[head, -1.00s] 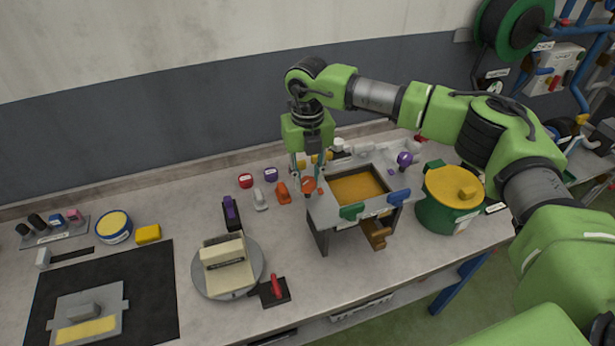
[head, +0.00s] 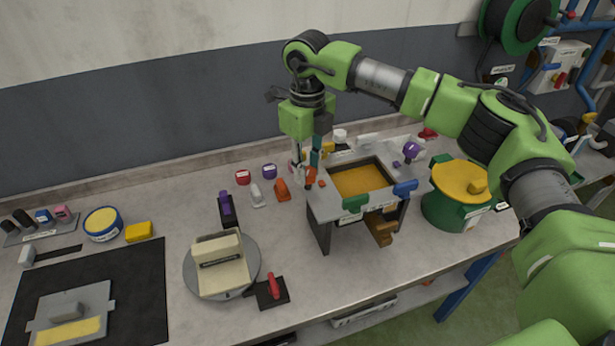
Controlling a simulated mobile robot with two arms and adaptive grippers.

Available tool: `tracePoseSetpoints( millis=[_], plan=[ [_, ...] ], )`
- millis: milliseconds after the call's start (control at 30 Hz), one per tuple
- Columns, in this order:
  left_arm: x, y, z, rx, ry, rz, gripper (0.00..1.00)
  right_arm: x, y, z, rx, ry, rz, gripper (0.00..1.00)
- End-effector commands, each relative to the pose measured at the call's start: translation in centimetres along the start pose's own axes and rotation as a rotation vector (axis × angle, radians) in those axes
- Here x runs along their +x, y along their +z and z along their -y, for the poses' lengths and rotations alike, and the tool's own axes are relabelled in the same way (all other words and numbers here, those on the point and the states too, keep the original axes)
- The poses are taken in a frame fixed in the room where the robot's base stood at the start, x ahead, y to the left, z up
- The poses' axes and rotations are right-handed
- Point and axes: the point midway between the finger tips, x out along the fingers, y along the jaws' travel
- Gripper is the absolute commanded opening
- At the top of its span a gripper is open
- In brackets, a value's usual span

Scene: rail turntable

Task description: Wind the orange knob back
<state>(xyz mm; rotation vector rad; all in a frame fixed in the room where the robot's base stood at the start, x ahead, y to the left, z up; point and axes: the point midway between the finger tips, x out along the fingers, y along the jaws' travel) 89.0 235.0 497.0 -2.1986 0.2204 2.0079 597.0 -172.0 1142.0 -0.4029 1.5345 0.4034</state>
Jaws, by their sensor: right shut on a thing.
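The orange knob (head: 310,177) is at the left edge of the grey sand-filled box (head: 326,206), which stands on legs on the bench. My right gripper (head: 305,168) points down at that edge and is shut on the orange knob. The fingers partly cover the knob, so its exact angle is hard to read. My left gripper is not in view.
The box also carries a green handle (head: 355,203), a blue handle (head: 405,188) and a purple knob (head: 411,150). A green pot (head: 445,211) stands close on the right. A round turntable (head: 250,275) and a red lever (head: 273,285) lie front left.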

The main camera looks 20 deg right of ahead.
Motion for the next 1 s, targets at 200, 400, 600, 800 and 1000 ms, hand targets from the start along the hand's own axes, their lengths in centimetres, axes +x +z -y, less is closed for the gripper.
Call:
tracePoseSetpoints(
  millis=[200,400,600,800,1000],
  plan=[
    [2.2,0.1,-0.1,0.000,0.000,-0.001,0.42,0.2,0.1,0.0,-0.204,-0.002,0.005,0.03],
    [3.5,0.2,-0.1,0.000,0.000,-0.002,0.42,0.1,0.1,0.0,-0.394,-0.002,0.004,0.03],
    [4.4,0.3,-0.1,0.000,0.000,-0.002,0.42,0.0,0.1,0.0,-0.584,-0.002,0.004,0.03],
    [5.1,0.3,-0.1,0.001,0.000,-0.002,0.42,-0.1,0.1,0.0,-0.773,-0.002,0.005,0.03],
    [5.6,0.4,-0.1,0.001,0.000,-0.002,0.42,-0.1,0.0,0.0,-0.962,-0.003,0.004,0.03]
  ],
)
